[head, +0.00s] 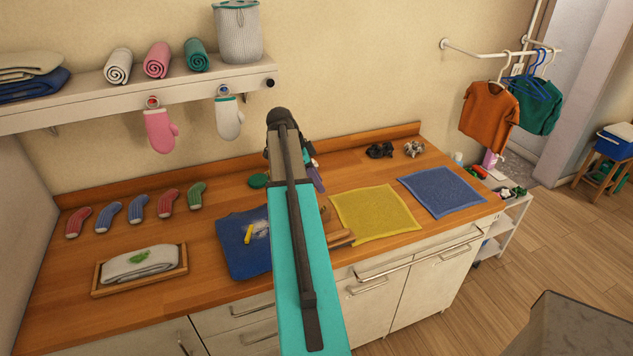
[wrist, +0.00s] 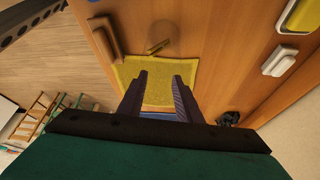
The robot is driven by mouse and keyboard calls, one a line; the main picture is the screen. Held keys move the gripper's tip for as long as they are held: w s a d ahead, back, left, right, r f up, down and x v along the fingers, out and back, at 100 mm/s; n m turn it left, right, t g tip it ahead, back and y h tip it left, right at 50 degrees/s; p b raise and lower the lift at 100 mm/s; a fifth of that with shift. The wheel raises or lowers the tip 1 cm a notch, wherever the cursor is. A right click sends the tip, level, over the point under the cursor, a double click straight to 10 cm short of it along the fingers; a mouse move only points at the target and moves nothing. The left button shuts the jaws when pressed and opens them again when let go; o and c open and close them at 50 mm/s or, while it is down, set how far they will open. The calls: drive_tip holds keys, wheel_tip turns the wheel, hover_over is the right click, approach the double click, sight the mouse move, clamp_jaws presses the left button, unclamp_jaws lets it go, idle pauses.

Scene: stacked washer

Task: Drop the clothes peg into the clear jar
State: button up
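My gripper (wrist: 160,76) is open, with two dark purple fingers spread apart and nothing seen between them. It hangs above the counter, with the yellow cloth (wrist: 142,92) below it in the wrist view. A faint see-through round shape, seemingly the clear jar (wrist: 166,30), stands on bare wood beyond the fingertips. A small yellowish-tan piece, possibly the clothes peg (wrist: 158,46), shows at the jar's near edge. I cannot tell whether it is inside, behind or beside the jar. In the head view my arm hides this area.
A wooden block-like item (wrist: 104,38) lies left of the jar. A blue cloth (head: 240,262) with a small yellow item (head: 248,234) lies left of my arm. Dark bundled items (head: 380,150) sit at the back. A shelf (head: 140,92) with hanging mitts overhangs the counter's left.

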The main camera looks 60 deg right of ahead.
drive_tip(key=shift+r, duration=0.15)
drive_tip(key=b+v, duration=0.4)
drive_tip(key=v, duration=0.9)
drive_tip(key=shift+r, duration=0.2)
drive_tip(key=shift+a+f, duration=0.1)
drive_tip(key=shift+a, duration=0.05)
idle(0.9)
